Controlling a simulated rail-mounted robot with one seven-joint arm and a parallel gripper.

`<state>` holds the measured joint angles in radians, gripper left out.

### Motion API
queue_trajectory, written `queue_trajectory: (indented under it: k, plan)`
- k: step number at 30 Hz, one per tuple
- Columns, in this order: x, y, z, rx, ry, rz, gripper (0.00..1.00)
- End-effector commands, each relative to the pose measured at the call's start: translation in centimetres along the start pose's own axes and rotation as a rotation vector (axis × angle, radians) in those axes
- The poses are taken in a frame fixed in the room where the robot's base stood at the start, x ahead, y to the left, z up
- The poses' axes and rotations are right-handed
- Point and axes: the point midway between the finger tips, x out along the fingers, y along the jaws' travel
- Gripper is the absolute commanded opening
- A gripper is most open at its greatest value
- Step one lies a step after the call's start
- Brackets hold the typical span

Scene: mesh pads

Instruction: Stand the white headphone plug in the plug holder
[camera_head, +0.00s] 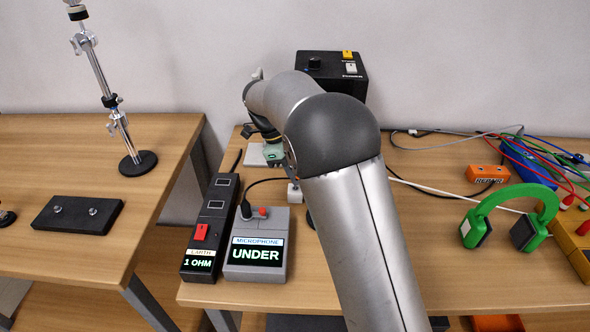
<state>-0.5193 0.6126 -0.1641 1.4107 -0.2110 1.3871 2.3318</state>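My arm reaches across the middle of the right table, and its elbow and forearm block much of the view. My gripper (287,172) points down behind the elbow and is mostly hidden, so I cannot tell whether it is open or shut. A small white block (294,193) shows just below it, beside the grey microphone box; I cannot tell whether this is the plug or whether it is gripped. A black box (314,69) at the back carries a yellow piece (347,55) and a white piece (350,68). I cannot clearly identify the plug holder.
The microphone box (256,253) reads "UNDER"; a black "1 OHM" unit (205,240) is beside it. Green headphones (510,217), an orange box (487,174) and coloured cables (545,150) are on the right. A metal stand (110,97) is on the left table.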

Motion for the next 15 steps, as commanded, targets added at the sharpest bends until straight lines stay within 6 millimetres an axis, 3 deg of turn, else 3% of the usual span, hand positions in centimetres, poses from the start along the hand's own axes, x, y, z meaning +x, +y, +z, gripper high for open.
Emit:
queue_trajectory:
  k: [15]
  plan:
    - [1.3, 0.0, 0.5, 0.0, 0.0, 0.0, 0.0]
